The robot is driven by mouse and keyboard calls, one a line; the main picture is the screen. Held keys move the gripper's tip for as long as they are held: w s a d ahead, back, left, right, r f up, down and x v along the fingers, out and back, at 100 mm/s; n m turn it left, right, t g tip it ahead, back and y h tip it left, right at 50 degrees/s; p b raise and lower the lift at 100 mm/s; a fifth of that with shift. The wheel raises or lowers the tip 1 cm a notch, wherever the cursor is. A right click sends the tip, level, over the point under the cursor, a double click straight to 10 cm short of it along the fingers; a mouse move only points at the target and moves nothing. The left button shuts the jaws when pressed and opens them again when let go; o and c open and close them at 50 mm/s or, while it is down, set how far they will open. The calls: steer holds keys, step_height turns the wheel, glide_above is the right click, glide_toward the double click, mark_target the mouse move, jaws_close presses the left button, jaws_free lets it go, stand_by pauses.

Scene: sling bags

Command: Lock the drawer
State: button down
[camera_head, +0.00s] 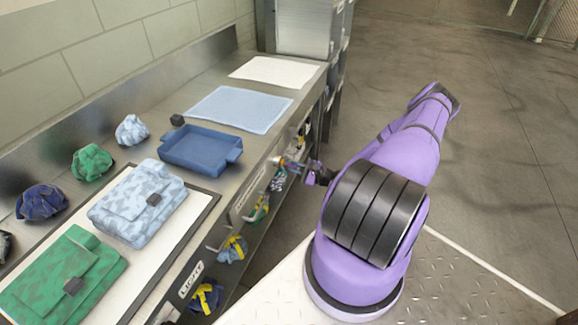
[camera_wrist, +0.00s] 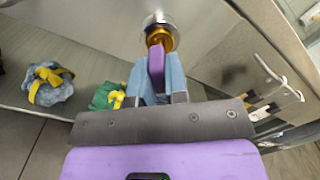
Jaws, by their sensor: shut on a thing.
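The drawer's metal front (camera_wrist: 95,22) fills the upper part of the wrist view. A round lock with a silver collar and a brass core (camera_wrist: 158,36) sits on it. My gripper (camera_wrist: 157,78) has its blue fingers shut on a purple key (camera_wrist: 156,62). The key's far end meets the brass core; how deep it sits cannot be told. In the head view my gripper (camera_head: 300,169) reaches the bench's front edge from the right. The lock and key are too small there to read clearly.
Above the front, the bench holds a blue tray (camera_head: 198,152), a light blue mat (camera_head: 240,109), a light blue camouflage bag (camera_head: 138,203) and a green bag (camera_head: 62,278). Handles (camera_head: 222,240) stick out along the front edge. Yellow-strapped bundles (camera_wrist: 48,84) lie below. Floor to the right is clear.

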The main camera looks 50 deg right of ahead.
steer(key=shift+n, duration=1.7)
steer(key=shift+n, duration=1.8)
steer(key=shift+n, duration=1)
steer(key=shift+c, duration=2.1)
jaws_free()
steer(key=shift+s, duration=0.1)
